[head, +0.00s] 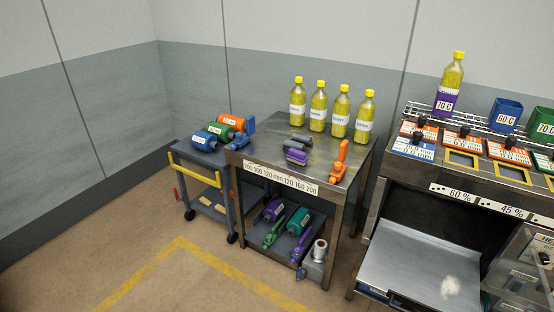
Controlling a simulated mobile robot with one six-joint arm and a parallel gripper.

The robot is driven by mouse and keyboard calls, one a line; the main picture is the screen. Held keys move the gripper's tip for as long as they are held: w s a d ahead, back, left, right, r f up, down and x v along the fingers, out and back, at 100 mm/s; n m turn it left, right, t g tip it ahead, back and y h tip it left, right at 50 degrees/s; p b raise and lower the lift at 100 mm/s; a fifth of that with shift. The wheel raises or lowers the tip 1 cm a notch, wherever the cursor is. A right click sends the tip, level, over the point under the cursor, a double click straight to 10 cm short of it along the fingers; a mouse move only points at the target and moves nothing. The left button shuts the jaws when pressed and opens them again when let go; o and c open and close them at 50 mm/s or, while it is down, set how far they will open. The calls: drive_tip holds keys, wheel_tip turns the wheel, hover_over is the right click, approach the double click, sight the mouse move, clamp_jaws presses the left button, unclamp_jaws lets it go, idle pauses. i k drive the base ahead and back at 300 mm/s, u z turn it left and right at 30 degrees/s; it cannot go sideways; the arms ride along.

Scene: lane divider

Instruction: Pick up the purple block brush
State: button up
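The purple block brush (296,157) appears to be the small purple-and-grey block lying on the metal table top (268,150), near the front edge and behind the number strip. It lies flat, and nothing covers it. My gripper is not in view.
A dark grey object (299,138) lies just behind the brush, and an orange tool (340,162) stands to its right. Several yellow bottles (318,108) line the table's back edge. A blue cart (205,165) with rollers stands left; a metal counter (455,178) stands right. Floor in front is clear.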

sight(297, 157)
drive_tip(key=u, duration=0.4)
drive_tip(key=i, duration=1.25)
drive_tip(key=u, duration=1.45)
drive_tip(key=k, duration=0.35)
drive_tip(key=u, duration=0.35)
